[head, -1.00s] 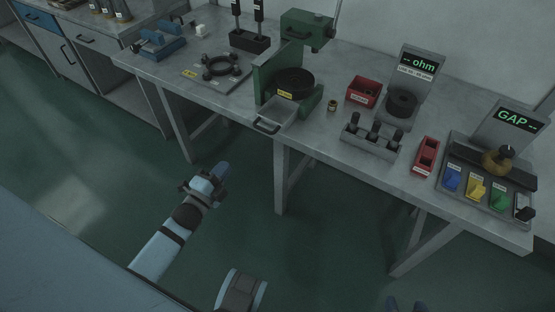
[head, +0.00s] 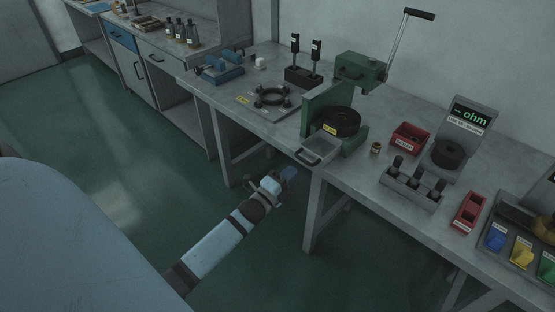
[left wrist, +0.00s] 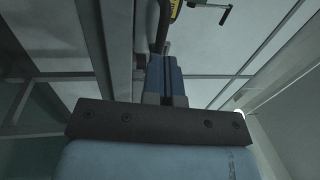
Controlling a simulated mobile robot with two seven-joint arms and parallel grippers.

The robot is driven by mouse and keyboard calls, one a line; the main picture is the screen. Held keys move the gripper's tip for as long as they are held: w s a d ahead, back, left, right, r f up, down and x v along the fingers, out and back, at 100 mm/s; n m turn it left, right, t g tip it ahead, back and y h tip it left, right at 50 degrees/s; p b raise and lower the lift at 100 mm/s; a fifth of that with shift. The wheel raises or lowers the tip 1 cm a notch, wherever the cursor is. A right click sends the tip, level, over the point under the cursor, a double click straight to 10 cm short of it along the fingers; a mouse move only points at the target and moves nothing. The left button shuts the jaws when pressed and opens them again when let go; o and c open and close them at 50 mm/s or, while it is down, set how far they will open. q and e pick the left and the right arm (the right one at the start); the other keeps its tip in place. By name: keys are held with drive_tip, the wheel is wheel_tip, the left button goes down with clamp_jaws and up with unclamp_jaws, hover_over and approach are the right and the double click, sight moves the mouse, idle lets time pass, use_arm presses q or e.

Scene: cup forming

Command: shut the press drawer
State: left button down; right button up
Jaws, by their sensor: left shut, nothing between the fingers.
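The green press (head: 350,100) stands at the table's front edge. Its grey press drawer (head: 326,149) is pulled out at the front, over the edge, and looks empty. A dark handle (head: 308,159) is on its front. My left gripper (head: 288,174) is in front of the table, just left of and below the drawer handle, apart from it in the picture. Its fingers are shut and empty; they also show in the left wrist view (left wrist: 165,78), pointing toward the press's yellow label (left wrist: 175,9). My right gripper is out of view.
Left of the press are a grey plate with a black ring (head: 270,97) and a blue fixture (head: 220,66). A small brass part (head: 376,148), a red bin (head: 410,137) and a grey holder (head: 411,187) stand to its right. A table leg (head: 313,215) is below.

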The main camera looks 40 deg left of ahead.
sight(311, 157)
use_arm(q)
drive_tip(key=shift+w+d+r, duration=0.1)
drive_tip(key=shift+w+r, duration=0.05)
drive_tip(key=shift+w, duration=0.65)
drive_tip(key=shift+w+r, duration=0.1)
drive_tip(key=shift+w, duration=0.7)
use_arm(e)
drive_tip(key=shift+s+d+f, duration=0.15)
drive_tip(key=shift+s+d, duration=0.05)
use_arm(q)
drive_tip(key=w, duration=0.2)
drive_tip(key=w+b, duration=0.1)
drive_tip(key=w, duration=0.1)
drive_tip(key=w+b, duration=0.1)
drive_tip(key=w, duration=0.1)
drive_tip(key=shift+w+d+f, duration=0.1)
drive_tip(key=shift+w+d, duration=0.2)
drive_tip(key=shift+w, duration=0.2)
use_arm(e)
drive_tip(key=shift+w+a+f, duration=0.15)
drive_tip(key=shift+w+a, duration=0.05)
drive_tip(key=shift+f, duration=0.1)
